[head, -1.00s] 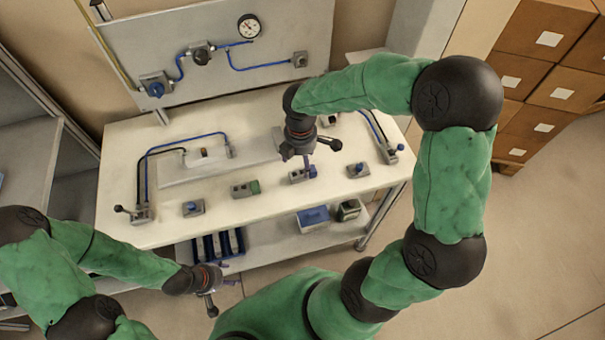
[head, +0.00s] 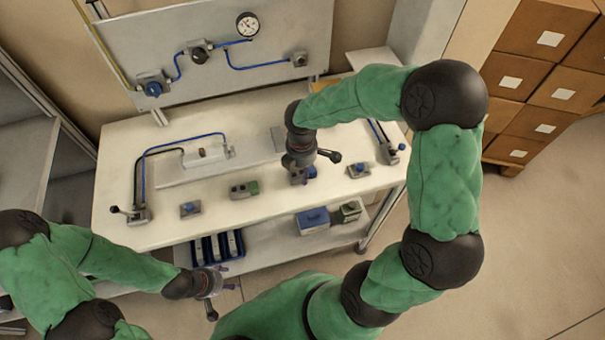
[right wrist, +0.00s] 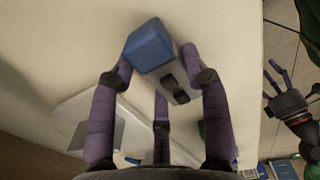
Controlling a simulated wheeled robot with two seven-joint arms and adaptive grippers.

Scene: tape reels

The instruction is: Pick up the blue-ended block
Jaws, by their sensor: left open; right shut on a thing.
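The blue-ended block (head: 311,172) is a grey block with a blue end, at the front right of the white worktop. My right gripper (head: 300,170) is over it from above and hides much of it in the head view. In the right wrist view the purple fingers of my right gripper (right wrist: 163,72) are shut on the block (right wrist: 152,46), its blue end to the upper left. I cannot tell whether it is clear of the worktop. My left gripper (head: 222,284) is open and empty, low in front of the bench.
A green-ended block (head: 245,189) and a block with a blue knob (head: 190,209) lie left on the worktop (head: 215,215). Another blue-knobbed block (head: 358,171) is close on the right. Bins and a blue box (head: 313,219) stand on the lower shelf.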

